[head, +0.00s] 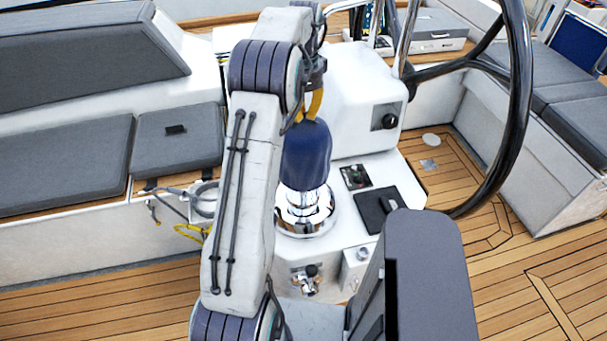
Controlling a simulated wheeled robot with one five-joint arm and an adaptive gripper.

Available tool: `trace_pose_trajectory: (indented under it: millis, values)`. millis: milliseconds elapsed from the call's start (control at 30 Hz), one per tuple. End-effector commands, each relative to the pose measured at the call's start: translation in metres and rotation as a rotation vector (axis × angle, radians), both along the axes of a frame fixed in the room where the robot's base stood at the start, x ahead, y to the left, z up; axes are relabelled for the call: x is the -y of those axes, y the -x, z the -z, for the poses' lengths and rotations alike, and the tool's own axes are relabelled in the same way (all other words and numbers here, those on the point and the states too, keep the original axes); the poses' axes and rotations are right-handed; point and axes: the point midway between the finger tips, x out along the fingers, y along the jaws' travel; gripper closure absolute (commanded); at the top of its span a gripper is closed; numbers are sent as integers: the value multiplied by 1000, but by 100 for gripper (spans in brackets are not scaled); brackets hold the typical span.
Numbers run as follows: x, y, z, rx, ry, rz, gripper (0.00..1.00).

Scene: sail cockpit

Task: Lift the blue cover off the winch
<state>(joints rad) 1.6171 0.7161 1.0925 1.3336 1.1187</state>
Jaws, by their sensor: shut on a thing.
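The blue cover (306,155) hangs upright over the chrome winch (304,210), in the middle of the head view. A yellow loop (316,104) rises from the cover's top. My gripper (315,88) is above the cover and shut on it, apparently by this loop. The fingertips are small and partly hidden by my arm. The winch's shiny lower drum and base show below the cover's bottom edge. I cannot tell whether the cover is fully clear of the winch top. My arm hides some of the area to the left.
A black steering wheel (522,110) stands to the right of the winch, close to the white console (358,90). Grey cushioned benches (62,165) line the left side. A yellow rope (190,232) hangs at the left bench. Teak floor (540,275) is open at the lower right.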

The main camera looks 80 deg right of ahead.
Motion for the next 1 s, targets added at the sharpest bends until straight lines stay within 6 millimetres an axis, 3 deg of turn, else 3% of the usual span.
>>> trace_pose_trajectory:
  millis: [433, 1000]
  values:
    - [1, 0, -5, 0, 3, 0, 100]
    - [0, 0, -42, 0, 2, 0, 100]
